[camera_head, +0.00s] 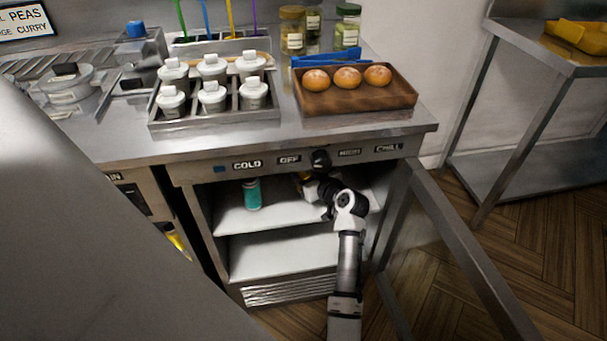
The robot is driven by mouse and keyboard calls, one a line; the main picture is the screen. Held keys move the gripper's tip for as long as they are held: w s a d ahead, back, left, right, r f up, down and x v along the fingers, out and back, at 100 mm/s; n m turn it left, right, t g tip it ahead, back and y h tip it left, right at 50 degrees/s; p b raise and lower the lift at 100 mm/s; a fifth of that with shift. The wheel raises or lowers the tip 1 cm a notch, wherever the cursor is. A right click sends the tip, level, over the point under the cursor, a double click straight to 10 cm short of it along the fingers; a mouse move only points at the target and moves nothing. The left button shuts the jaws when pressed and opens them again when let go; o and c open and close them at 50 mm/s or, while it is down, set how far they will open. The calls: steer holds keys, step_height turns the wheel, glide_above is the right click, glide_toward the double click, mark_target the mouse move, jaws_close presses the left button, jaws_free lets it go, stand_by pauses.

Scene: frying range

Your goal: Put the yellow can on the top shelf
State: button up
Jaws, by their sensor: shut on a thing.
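My gripper (309,184) is inside the open under-counter cooler, at the height of the top shelf (285,211). It is shut on the yellow can (304,177), of which only a small yellow part shows at the gripper's tip. My gripper hides most of the can, and I cannot tell whether the can touches the shelf. A teal can (252,194) with a white top stands upright on the top shelf, to the left of my gripper.
The lower shelf (285,256) looks empty. The cooler door (440,250) stands open to the right of my arm. The counter edge (300,147) runs above the opening. A tray of buns (350,105) and a rack of lidded pots (215,118) stand on the counter.

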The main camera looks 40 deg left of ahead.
steer(key=shift+d+r, duration=0.1)
steer(key=o, duration=1.3)
steer(key=shift+c, duration=0.2)
steer(key=v, duration=1.2)
